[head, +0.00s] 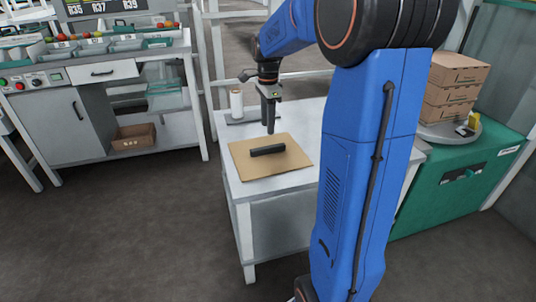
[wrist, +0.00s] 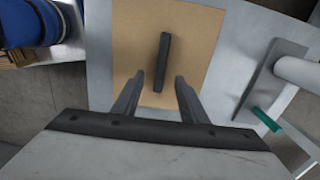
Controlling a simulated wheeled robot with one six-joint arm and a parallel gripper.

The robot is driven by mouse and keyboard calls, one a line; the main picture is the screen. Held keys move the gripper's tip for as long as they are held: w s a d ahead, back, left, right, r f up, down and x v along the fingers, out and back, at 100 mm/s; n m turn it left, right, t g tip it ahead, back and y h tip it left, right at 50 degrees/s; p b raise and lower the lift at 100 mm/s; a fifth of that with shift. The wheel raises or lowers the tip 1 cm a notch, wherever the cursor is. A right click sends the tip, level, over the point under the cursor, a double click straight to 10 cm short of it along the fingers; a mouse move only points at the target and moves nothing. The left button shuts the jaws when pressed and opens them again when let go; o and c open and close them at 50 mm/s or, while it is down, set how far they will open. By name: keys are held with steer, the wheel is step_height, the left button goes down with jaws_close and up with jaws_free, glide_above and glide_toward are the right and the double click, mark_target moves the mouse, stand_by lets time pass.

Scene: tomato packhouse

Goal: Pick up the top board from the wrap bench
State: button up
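A flat brown board (head: 245,161) lies on the white wrap bench (head: 283,191). A dark bar like a handle (head: 267,150) sits across the middle of the board. In the wrist view the board (wrist: 205,50) fills the middle, with the dark bar (wrist: 162,62) upright in the picture. My gripper (head: 270,131) hangs above the bench near the bar. In the wrist view my gripper (wrist: 161,80) is open, its two fingers apart on either side of the bar's near end. No contact shows. Whether more boards lie under this one cannot be told.
A white roll (head: 236,104) on a dark stand is behind the board; it is at right in the wrist view (wrist: 300,74). Stacked brown boxes (head: 455,82) stand on a round plate over a green cabinet (head: 470,190) at right. A sorting bench (head: 100,72) is at left.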

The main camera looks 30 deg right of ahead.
mark_target(268, 146)
steer(key=shift+w+d+f, duration=0.1)
steer(key=shift+w+f, duration=0.05)
steer(key=shift+f, duration=4.65)
jaws_close()
